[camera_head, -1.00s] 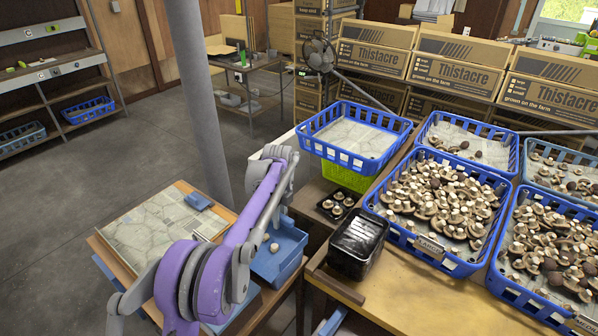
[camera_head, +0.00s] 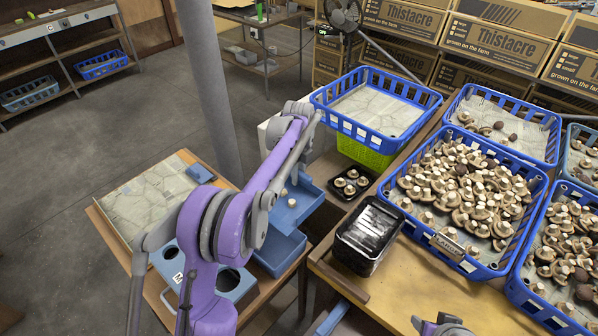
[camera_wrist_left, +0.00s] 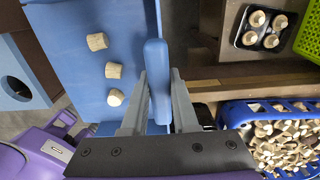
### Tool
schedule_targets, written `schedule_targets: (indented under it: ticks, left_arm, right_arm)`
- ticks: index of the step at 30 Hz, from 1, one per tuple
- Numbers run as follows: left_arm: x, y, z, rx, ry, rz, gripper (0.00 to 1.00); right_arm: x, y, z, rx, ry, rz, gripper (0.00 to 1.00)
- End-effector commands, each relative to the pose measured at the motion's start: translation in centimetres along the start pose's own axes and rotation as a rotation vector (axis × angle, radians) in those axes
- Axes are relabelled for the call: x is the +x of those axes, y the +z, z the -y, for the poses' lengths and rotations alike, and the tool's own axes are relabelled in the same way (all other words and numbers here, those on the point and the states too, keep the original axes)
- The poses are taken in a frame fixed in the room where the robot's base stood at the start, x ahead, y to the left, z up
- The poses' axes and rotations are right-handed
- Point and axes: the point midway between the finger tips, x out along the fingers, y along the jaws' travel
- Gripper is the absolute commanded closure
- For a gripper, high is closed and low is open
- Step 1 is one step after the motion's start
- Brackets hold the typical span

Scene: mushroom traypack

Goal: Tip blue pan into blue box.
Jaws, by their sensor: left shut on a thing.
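The blue pan (camera_head: 306,203) is above the blue box (camera_head: 279,256), beside the table edge. In the left wrist view the pan (camera_wrist_left: 80,35) has three pale mushroom stems (camera_wrist_left: 112,70) on its floor. My left gripper (camera_wrist_left: 158,105) is shut on the pan's raised blue edge, one finger on each side. In the head view my purple left arm hides part of the pan and the gripper's fingers. A grey part at the bottom edge of the head view may be my right gripper (camera_head: 441,325); its fingers cannot be made out.
A black tray stack (camera_head: 367,236) and a small black tray of mushrooms (camera_head: 351,184) stand on the right. Beyond are blue baskets of mushrooms (camera_head: 470,272) and a paper-lined blue basket (camera_head: 421,112) on a green crate (camera_head: 365,153). A grey post (camera_head: 208,90) stands behind the left table.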

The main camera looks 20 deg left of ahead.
Motion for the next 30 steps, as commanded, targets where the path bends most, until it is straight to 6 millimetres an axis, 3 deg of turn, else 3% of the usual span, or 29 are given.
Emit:
schedule_targets:
  ticks: [13, 30]
  left_arm:
    - [3.4, 0.0, 0.0, 0.0, 0.0, 0.0, 1.0]
    - [-0.1, 0.0, -2.6, -0.002, -0.314, 0.001, 1.0]
  right_arm:
    - [1.2, 1.6, 0.0, 0.0, 0.0, 0.015, 0.5]
    - [1.2, 1.6, 0.0, 0.0, 0.0, 0.015, 0.5]
